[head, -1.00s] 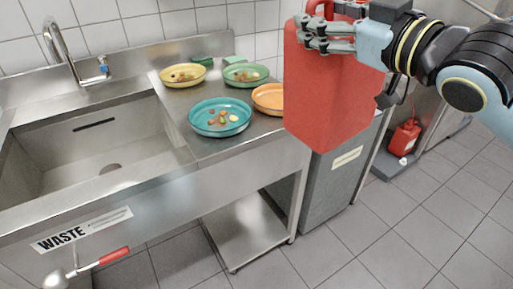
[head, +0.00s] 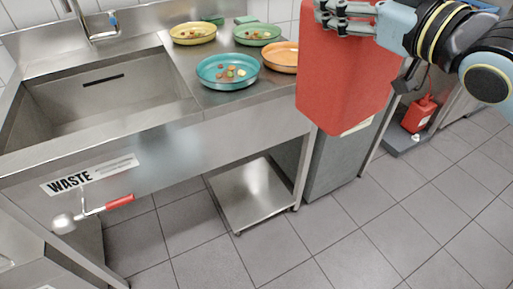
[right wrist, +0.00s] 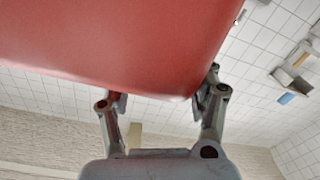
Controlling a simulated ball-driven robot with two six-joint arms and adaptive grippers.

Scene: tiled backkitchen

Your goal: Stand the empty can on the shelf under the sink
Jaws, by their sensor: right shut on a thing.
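A large red can (head: 344,75) hangs upright in the air at the upper right of the head view, in front of the counter's right end. My right gripper (head: 322,14) is shut on it near its top; the grip itself is partly cut off by the picture's upper edge. The can also fills the upper part of the right wrist view (right wrist: 130,40), with the gripper's fingers (right wrist: 160,105) against it. The steel shelf (head: 254,192) under the sink unit is low, near the floor, and its visible part is bare. My left gripper is not in view.
Yellow (head: 193,33), green (head: 257,34), teal (head: 227,72) and orange (head: 281,57) dishes stand on the counter beside the sink (head: 110,110). A WASTE label and a red-handled lever (head: 119,201) are on the front. A grey bin (head: 335,165) stands right of the shelf. Another red can (head: 418,115) is farther right. Tiled floor is clear.

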